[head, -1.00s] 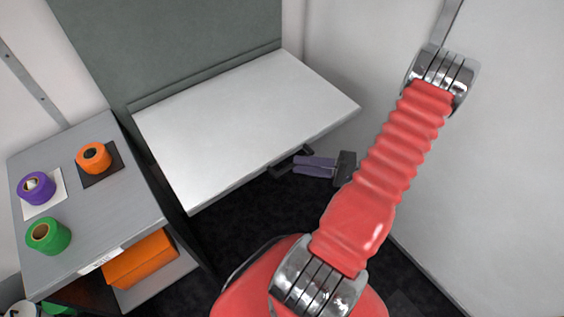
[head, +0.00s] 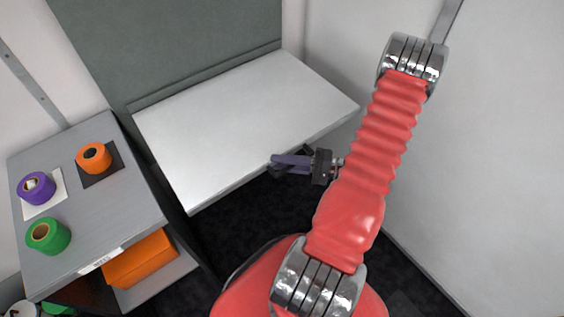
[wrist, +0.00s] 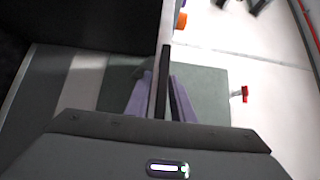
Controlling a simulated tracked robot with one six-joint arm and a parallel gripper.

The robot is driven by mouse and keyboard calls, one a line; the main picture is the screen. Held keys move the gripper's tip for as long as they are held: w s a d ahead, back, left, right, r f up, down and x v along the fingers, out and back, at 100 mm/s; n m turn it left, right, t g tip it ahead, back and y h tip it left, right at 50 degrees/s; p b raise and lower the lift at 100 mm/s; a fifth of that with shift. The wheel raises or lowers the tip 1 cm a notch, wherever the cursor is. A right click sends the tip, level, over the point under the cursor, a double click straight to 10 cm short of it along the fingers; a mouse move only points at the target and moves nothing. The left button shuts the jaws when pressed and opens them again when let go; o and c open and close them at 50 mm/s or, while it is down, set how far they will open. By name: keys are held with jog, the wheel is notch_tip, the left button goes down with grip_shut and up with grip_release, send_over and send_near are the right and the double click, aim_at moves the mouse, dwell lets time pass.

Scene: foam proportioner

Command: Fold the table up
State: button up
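The table (head: 245,120) is a white flat top, down level, joined along its back edge to a grey-green wall panel (head: 170,45). A dark handle (head: 306,149) sits at its front edge, partly hidden by my gripper. My gripper (head: 276,164) has purple fingers and is at the handle, pointing left. In the wrist view the purple fingers (wrist: 162,78) stand apart, one on each side of a dark upright bar (wrist: 165,85), which looks like the handle. Gaps show beside the bar, so the fingers do not appear closed on it.
A grey cabinet (head: 80,205) stands left of the table, with purple (head: 36,188), orange (head: 94,158) and green (head: 48,236) tape rolls on top. An orange box (head: 140,260) sits on its lower shelf. White walls rise at the right. Dark floor lies below the table.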

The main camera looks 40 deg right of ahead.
grip_shut()
jog(key=shift+f, duration=0.1)
dwell(0.3)
